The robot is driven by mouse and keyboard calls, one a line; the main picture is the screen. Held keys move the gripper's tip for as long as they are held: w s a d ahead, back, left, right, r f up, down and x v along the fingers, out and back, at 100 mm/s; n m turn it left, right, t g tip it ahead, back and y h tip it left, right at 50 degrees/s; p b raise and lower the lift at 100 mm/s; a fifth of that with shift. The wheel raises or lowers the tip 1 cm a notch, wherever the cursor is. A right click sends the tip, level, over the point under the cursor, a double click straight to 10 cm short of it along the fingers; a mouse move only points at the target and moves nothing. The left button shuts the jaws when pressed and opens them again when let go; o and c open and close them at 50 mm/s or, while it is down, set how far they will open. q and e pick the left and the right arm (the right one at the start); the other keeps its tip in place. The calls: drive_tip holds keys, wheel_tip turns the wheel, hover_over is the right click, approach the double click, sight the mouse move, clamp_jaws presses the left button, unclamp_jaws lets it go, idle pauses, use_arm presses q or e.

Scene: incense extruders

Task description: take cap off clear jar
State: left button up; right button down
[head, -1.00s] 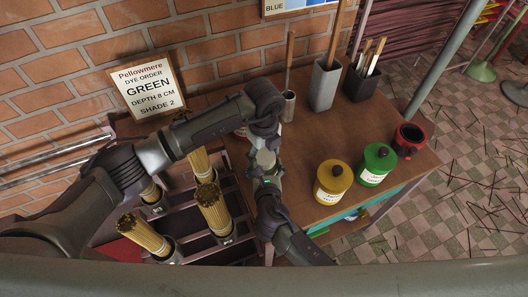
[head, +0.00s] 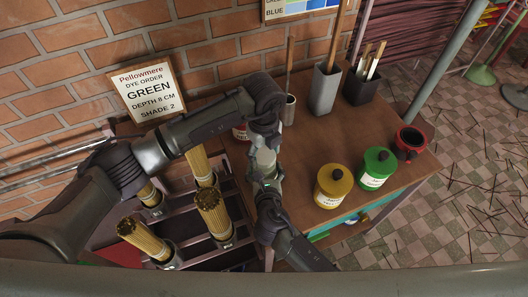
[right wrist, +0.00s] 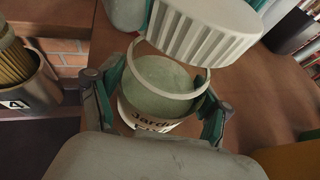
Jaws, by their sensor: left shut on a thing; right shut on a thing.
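The clear jar (right wrist: 160,92) is pale greenish glass with a white label, upright and open at the top in the right wrist view. My right gripper (right wrist: 157,108) is shut on it, one finger on each side. The white ribbed cap (right wrist: 205,32) is off the rim, tilted just above and behind the opening. My left gripper (head: 265,138) comes down from above in the head view and is shut on the cap. My right gripper also shows below it in the head view (head: 265,180). The fingers hide most of the jar and cap there.
A yellow jar (head: 333,186), a green jar (head: 376,168) and a red-rimmed dark pot (head: 409,143) stand right on the wooden table (head: 310,145). Tool holders (head: 325,86) stand at the back. A rack with stick bundles (head: 212,210) is at left.

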sight(264, 155)
use_arm(q)
drive_tip(key=shift+r, duration=0.1)
drive_tip(key=shift+r, duration=1.9)
use_arm(e)
unclamp_jaws()
drive_tip(key=shift+s, duration=0.1)
